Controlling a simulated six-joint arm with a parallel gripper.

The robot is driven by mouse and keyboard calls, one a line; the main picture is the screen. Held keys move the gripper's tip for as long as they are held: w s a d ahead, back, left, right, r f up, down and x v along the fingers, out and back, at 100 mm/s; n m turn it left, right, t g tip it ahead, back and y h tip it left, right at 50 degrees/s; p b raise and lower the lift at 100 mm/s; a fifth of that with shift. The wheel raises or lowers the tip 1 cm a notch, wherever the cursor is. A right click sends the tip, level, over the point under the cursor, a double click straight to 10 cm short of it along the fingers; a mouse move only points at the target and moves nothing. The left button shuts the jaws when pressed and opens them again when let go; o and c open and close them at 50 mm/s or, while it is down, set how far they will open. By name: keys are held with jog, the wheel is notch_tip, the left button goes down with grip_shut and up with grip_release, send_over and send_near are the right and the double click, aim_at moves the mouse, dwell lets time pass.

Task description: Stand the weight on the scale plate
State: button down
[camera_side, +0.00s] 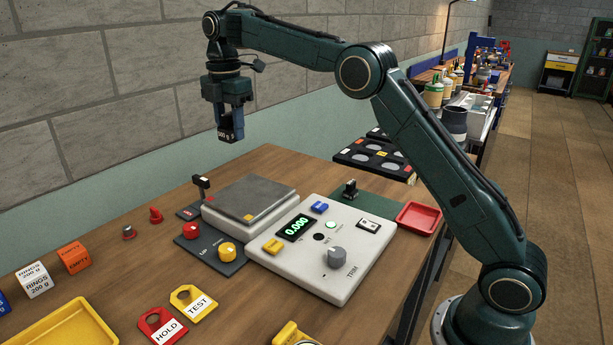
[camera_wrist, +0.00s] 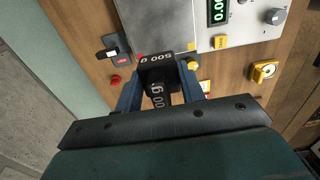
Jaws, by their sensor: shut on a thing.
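My gripper (camera_side: 229,126) is high above the bench, up and left of the scale in the side view. It is shut on a black weight (camera_side: 226,134) with white lettering, which it holds in the air. In the wrist view the weight (camera_wrist: 158,72) sits between the blue fingers of my gripper (camera_wrist: 160,84), and its face reads like 500 g. The scale plate (camera_side: 248,196) is a bare grey square on a white base. It also shows in the wrist view (camera_wrist: 160,28), partly behind the weight. The display (camera_side: 296,227) reads 0.000.
A dark panel with red and yellow knobs (camera_side: 228,251) lies in front. A white control box (camera_side: 332,262) stands right, beside a red tray (camera_side: 418,218). Small boxes (camera_side: 74,257) and a yellow tray (camera_side: 66,335) are front left.

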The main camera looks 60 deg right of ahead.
aim_at(232, 141)
notch_tip(232, 141, down, 11)
jog(key=shift+f, duration=0.1)
dwell(0.4)
jog(key=shift+f, duration=2.05)
jog(key=shift+f, duration=0.15)
jog(key=c, duration=0.9)
grip_release()
jog(key=shift+o, duration=0.2)
notch_tip(232, 141, up, 12)
jog(key=shift+f, duration=0.2)
jog(key=shift+r, duration=0.3)
